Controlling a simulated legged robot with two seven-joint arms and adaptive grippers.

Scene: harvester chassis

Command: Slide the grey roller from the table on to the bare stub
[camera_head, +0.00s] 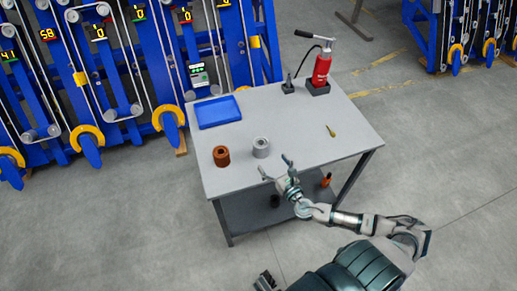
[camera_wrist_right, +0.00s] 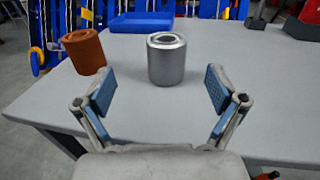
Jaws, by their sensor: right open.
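The grey roller (camera_head: 261,148) is a short metal cylinder standing upright on the grey table (camera_head: 300,125), near its front edge. In the right wrist view the roller (camera_wrist_right: 166,62) stands straight ahead, just beyond the fingers. My right gripper (camera_head: 275,166) is open and empty at the table's front edge. Its two blue-padded fingers (camera_wrist_right: 160,90) are spread wide, with the roller centred between them but farther off, untouched. The blue harvester chassis (camera_head: 172,60) stands behind the table at the left. I cannot make out which part of it is the bare stub.
A rust-brown roller (camera_head: 221,156) stands left of the grey one. A blue tray (camera_head: 218,112) lies behind them. A red pump (camera_head: 321,70) and a small yellow-handled tool (camera_head: 330,131) are farther right. The tabletop between is clear. A lower shelf (camera_head: 265,207) holds small items.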

